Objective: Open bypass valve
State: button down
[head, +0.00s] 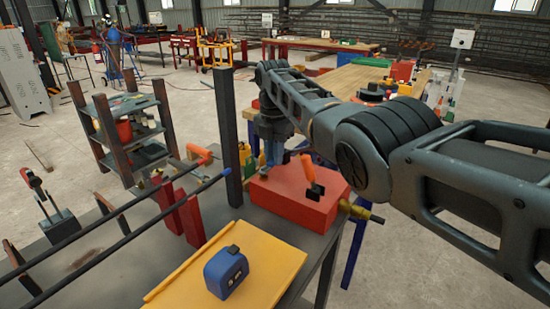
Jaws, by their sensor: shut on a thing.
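A red box (298,207) sits on the right end of the dark workbench. A lever (312,185) with an orange-red and black grip stands up from its top, and a brass fitting (360,210) sticks out of its right side. My gripper (272,160) points down over the back left part of the red box, left of that lever. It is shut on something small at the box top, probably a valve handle. The fingers and my wrist hide most of it, so its angle cannot be told. No label marks the bypass valve.
A dark post (229,145) stands just left of my gripper. A yellow tray (262,262) with a blue tape measure (226,272) lies in front. A wooden-topped table (365,77) stands behind.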

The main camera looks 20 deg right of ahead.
jog(key=shift+a, duration=0.1)
jog(key=c, duration=1)
grip_release()
jog(key=shift+c, duration=0.2)
notch_tip(320, 180, up, 8)
jog(key=shift+f, duration=0.1)
